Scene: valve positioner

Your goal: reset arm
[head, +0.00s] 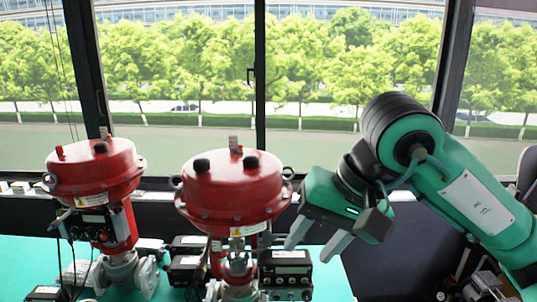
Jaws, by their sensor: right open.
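My right gripper (318,242) is at the right of the middle. Its two light grey fingers point down and left, spread apart with nothing between them. The right arm comes in from the right edge, green with black joints. The gripper is just right of the middle red valve actuator (232,200). Its fingers are above and beside a black positioner box (286,270) with a small display and buttons; I cannot tell whether they touch it. My left gripper is not in view.
A second red valve actuator (95,172) stands on the left with its own positioner and cables. Both stand on a green table (333,284). Black equipment (485,288) is at the lower right. Windows line the back, with a low dark wall beneath.

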